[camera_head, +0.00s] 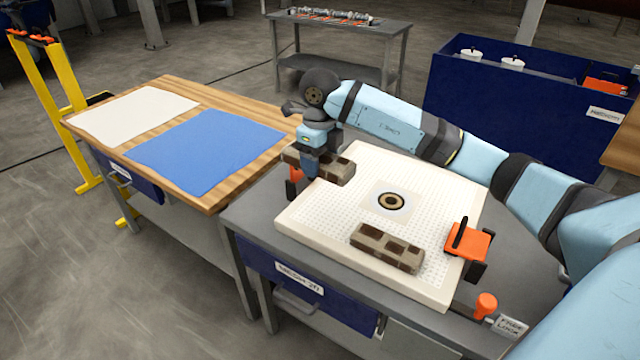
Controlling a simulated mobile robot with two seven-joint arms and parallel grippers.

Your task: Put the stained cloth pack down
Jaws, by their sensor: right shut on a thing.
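My right gripper (314,166) is shut on a brown, dark-patched block-like pack (341,173), which looks like the stained cloth pack. The gripper points down and hides part of the pack. The pack is at the far left corner of the white perforated filter plate (330,215); I cannot tell whether it touches the plate. A second, similar patched pack (387,247) lies on the near part of the plate. My left gripper is not in view.
The plate, with a round centre hole (390,201) and an orange clamp (467,242), lies on a grey bench (245,215). On the left, a wooden table (220,190) bears a white sheet (133,115) and a blue sheet (207,150). A blue bin (500,105) stands behind.

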